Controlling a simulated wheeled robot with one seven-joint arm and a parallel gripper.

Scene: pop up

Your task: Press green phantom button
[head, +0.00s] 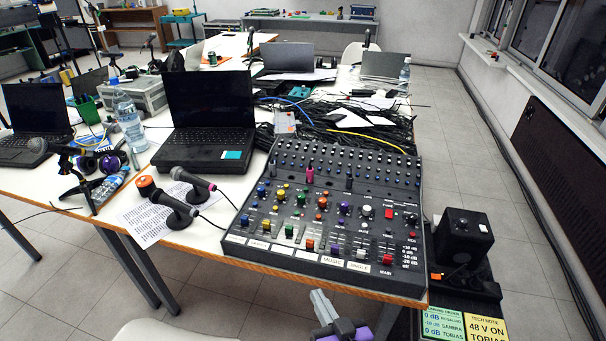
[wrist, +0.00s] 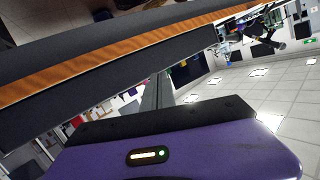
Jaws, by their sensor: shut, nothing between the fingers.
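A black audio mixer (head: 330,215) with coloured knobs, buttons and faders lies on the front right of the white table. Small green caps (head: 289,230) show in its lower left part. A square red button (head: 389,213) sits on its right side. I cannot read which control is labelled phantom. My gripper (head: 320,296) is shut and empty, below and in front of the table's front edge, apart from the mixer. In the wrist view, its purple body fills the bottom and the wooden table edge (wrist: 130,55) crosses above it. No mixer controls show there.
Two microphones (head: 180,208) on stands, a laptop (head: 207,115) and a water bottle (head: 130,122) stand left of the mixer. Cables (head: 340,125) lie behind it. A black speaker-like box (head: 463,238) stands at the right. The floor aisle (head: 475,130) on the right is clear.

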